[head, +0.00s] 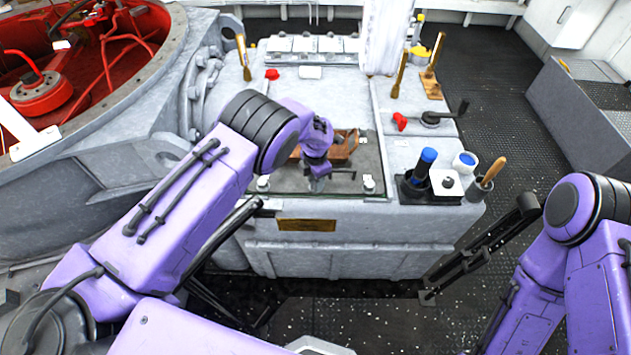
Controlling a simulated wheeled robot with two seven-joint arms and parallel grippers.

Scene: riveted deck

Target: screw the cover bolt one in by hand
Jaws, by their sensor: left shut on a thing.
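My left gripper (318,172) points down over the front part of a flat glassy cover (345,188) on top of the grey machine housing. It is shut on a small bolt (317,185), mostly hidden between and below the fingers. The bolt's lower end is at or close to the cover; I cannot tell how deep it sits. Another bolt head (263,183) shows at the cover's front left corner and one more (369,183) at its front right. My right arm is at the right edge, and its gripper is out of view.
A brown wooden tray (345,147) lies just behind the gripper. A red-lined round opening (75,60) is at far left.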

